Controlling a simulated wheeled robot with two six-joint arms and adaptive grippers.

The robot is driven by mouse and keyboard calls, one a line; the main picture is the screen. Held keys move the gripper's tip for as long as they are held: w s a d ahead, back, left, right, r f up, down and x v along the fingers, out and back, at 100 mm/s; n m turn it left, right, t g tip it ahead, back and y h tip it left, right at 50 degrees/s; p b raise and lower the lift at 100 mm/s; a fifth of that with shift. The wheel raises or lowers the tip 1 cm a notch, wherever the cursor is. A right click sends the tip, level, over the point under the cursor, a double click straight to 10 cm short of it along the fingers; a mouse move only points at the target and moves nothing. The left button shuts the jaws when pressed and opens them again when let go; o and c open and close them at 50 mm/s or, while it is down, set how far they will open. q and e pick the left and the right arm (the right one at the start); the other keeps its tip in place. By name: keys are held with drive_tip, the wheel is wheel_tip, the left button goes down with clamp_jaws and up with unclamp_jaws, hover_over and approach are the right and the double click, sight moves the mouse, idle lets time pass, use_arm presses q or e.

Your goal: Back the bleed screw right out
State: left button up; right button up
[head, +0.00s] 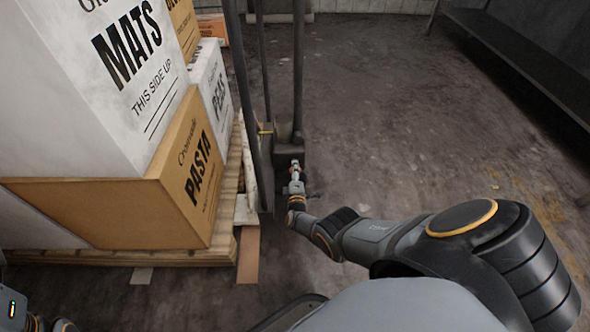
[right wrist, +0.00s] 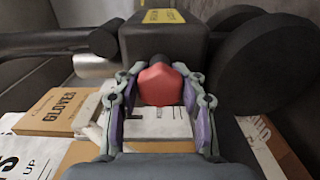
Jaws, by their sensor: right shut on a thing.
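The bleed screw (right wrist: 160,84) shows in the right wrist view as a red, six-sided head. It sits against the front of a black block (right wrist: 165,44) with a yellow label. My right gripper (right wrist: 160,92) has a finger on each side of the red head and is shut on it. The thread is hidden behind the head, so I cannot tell how far out the screw is. In the head view my right gripper (head: 296,172) is at the dark pump unit (head: 289,153), low by the uprights. My left gripper is out of view.
A wooden pallet (head: 190,256) left of the gripper bears stacked cartons, including a PASTA carton (head: 185,185) and a white MATS carton (head: 115,75). A dark upright post (head: 245,100) stands close by. Open floor (head: 400,130) lies to the right, with a dark bench (head: 525,55) beyond.

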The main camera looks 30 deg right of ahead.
drive_tip(key=n, duration=1.1)
drive_tip(key=shift+n, duration=0.4)
idle(0.4)
drive_tip(key=o, duration=1.2)
